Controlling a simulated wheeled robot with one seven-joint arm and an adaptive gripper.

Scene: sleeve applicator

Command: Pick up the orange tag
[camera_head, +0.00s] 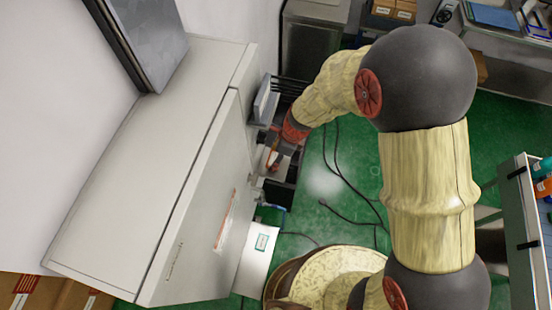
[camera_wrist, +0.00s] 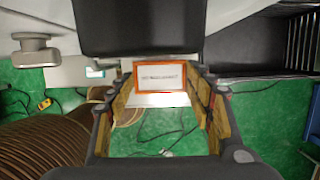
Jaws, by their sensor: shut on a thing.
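The orange tag (camera_wrist: 161,76) is a small flat plate with an orange border and a pale middle bearing dark print too small to read. In the wrist view it lies between the fingertips of my gripper (camera_wrist: 161,88), which is shut on it by its left and right sides. In the head view my gripper (camera_head: 275,150) is beside the right side of the pale machine (camera_head: 170,150), in front of a recess. The tag is hard to make out there.
A dark slotted tray (camera_wrist: 245,50) is at the upper right of the wrist view. A white box with a green label (camera_head: 256,255) stands below the gripper. Black cables (camera_head: 345,175) lie on the green floor (camera_head: 330,225). A grey trolley (camera_head: 525,225) stands at right.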

